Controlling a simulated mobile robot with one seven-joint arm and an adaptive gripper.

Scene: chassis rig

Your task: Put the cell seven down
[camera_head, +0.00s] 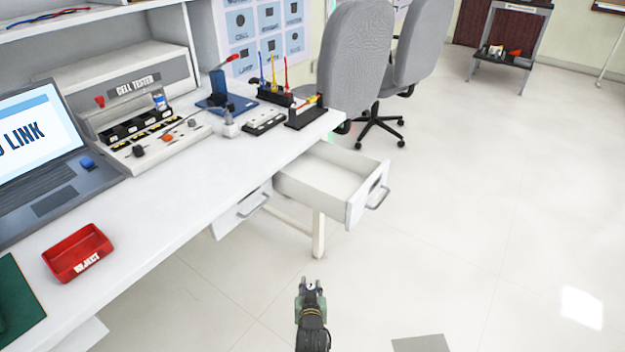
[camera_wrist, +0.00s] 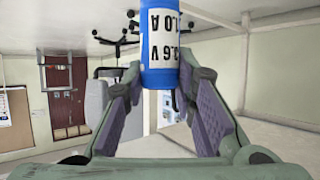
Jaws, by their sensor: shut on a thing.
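A blue cell (camera_wrist: 160,75) with a white label reading 3.6V and 1.0A is between the purple-padded fingers of my gripper (camera_head: 311,286) in the wrist view. The label appears upside down, and no number seven shows on it. My gripper is shut on this cell. In the head view it is over the floor, in front of the desk and below the open drawer in the picture; the cell there is too small to make out clearly.
The white desk (camera_head: 165,215) holds a cell tester (camera_head: 150,85) with a blue-and-white item standing on it, a red REJECT tray (camera_head: 77,262), a laptop (camera_head: 50,190) and a green mat (camera_head: 14,300). An open, seemingly empty drawer (camera_head: 330,180) juts out. Grey chairs (camera_head: 355,55) stand behind.

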